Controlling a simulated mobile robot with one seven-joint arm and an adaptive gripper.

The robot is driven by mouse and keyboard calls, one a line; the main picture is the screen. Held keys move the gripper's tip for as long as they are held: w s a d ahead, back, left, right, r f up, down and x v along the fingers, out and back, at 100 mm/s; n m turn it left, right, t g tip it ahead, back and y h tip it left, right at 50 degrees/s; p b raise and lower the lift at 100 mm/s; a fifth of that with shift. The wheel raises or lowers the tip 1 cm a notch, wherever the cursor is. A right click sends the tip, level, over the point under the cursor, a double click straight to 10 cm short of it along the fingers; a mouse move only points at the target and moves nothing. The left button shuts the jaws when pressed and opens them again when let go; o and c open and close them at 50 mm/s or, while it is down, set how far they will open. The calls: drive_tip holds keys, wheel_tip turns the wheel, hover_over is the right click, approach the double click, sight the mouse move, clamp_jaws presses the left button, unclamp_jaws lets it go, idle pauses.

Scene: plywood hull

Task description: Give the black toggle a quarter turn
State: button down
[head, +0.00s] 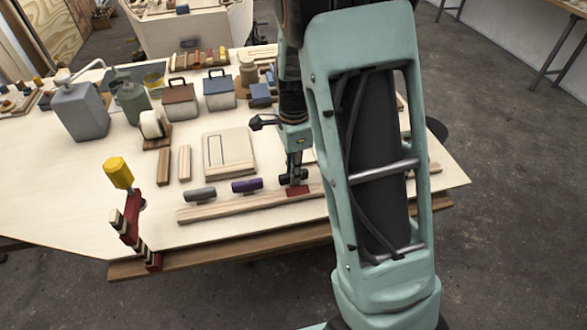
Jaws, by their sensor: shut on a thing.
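My gripper (293,179) points down over the right part of a long pale wooden strip (225,208) near the table's front edge. Its fingers are shut on a dark thing at the strip, which I take to be the black toggle; the fingers mostly hide it and its angle cannot be told. A small red patch (298,192) shows on the strip right beside the fingertips. A grey toggle (199,195) and a purple toggle (246,185) sit on the same strip to the left, both lying roughly along it.
A yellow-topped red clamp (119,172) stands at the table's left front edge. A pale flat box (229,152) lies behind the strip. Grey canister (80,112), lidded blocks (181,102) and other small objects fill the back. My arm hides the table's right part.

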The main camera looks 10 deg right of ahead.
drive_tip(key=shift+w, duration=0.1)
idle(0.3)
drive_tip(key=c, duration=1.9)
unclamp_jaws()
drive_tip(key=shift+c, duration=0.2)
drive_tip(key=shift+r, duration=0.1)
wheel_tip(320, 180, up, 12)
